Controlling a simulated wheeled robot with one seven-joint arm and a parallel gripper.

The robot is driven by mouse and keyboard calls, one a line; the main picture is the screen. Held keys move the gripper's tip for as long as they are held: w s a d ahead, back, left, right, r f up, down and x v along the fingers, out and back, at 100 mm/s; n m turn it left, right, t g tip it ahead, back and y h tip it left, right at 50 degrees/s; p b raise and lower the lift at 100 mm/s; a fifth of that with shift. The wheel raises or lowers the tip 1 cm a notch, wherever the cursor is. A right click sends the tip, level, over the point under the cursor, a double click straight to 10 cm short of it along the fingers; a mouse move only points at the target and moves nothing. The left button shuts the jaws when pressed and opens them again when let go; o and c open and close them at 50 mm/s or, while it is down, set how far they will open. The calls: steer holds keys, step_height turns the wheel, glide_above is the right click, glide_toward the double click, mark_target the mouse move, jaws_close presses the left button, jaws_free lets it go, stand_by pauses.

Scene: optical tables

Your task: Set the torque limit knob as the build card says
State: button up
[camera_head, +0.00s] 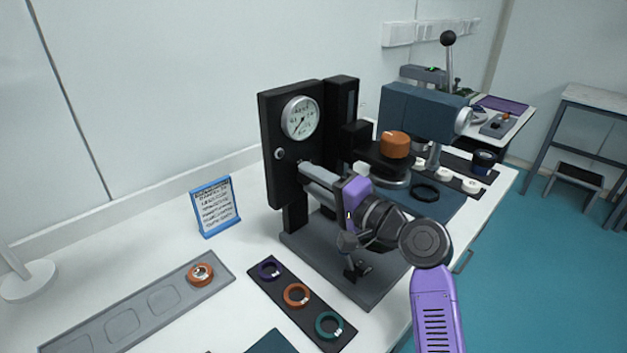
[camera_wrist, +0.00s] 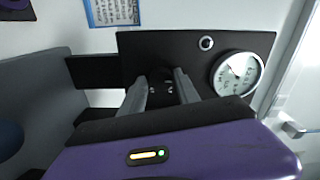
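The build card (camera_head: 215,207) stands in a blue frame on the table, left of the black press-like stand (camera_head: 272,110). Its print is too small to read. It also shows at the top of the wrist view (camera_wrist: 113,12). My gripper (camera_head: 306,170) points at the stand's black face, below the round dial (camera_head: 301,118). In the wrist view my gripper (camera_wrist: 163,77) has its two grey fingers apart, with a dark area and small bright spots between the tips. I cannot tell whether the tips touch a knob there. A small silver round part (camera_head: 279,154) sits left of the fingers.
A grey tray (camera_head: 225,262) holds an orange ring (camera_head: 200,274). A dark strip (camera_head: 262,288) holds purple, orange and teal rings. A blue-grey machine (camera_head: 425,112) with an orange cap (camera_head: 394,144) stands to the right. White table between card and tray is clear.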

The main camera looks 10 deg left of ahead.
steer(key=shift+o, duration=0.9)
steer(key=v, duration=0.7)
steer(key=shift+s+d, duration=0.25)
steer(key=shift+d, duration=0.05)
